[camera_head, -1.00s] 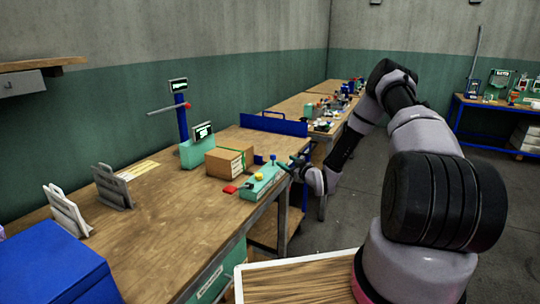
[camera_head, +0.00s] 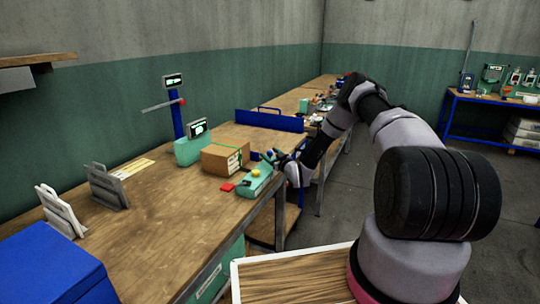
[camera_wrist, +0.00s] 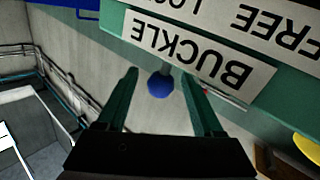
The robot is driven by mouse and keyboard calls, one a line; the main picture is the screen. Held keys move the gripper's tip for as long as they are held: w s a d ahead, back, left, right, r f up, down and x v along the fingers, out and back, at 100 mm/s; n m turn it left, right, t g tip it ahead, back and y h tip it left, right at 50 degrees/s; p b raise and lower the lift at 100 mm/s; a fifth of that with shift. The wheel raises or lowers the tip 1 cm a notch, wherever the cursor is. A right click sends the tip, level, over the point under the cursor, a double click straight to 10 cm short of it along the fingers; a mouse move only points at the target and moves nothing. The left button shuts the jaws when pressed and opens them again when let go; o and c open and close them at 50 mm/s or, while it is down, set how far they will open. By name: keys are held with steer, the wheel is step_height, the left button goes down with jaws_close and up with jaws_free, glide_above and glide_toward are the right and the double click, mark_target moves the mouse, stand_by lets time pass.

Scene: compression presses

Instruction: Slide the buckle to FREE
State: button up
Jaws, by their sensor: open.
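The green buckle device (camera_head: 254,184) sits at the bench's front edge, with a yellow button on top. The wrist view shows its white "BUCKLE" label (camera_wrist: 200,52) and the word "FREE" (camera_wrist: 272,20), both upside down. A blue round knob (camera_wrist: 160,85) on a short grey stem sticks out beside the label. My gripper (camera_wrist: 163,98) is open, its two green fingers on either side of the knob. I see a gap to each finger, and cannot tell any contact. In the head view my gripper (camera_head: 277,159) is at the device's far right end.
A cardboard box (camera_head: 225,157) with a green strap stands just behind the device. A red block (camera_head: 227,187) lies to its left. A green stand with a screen (camera_head: 196,128) and a blue panel (camera_head: 270,121) stand farther back. Clear floor lies right of the bench.

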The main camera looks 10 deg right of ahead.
steer(key=shift+w, duration=0.15)
jaws_close()
stand_by(1.4)
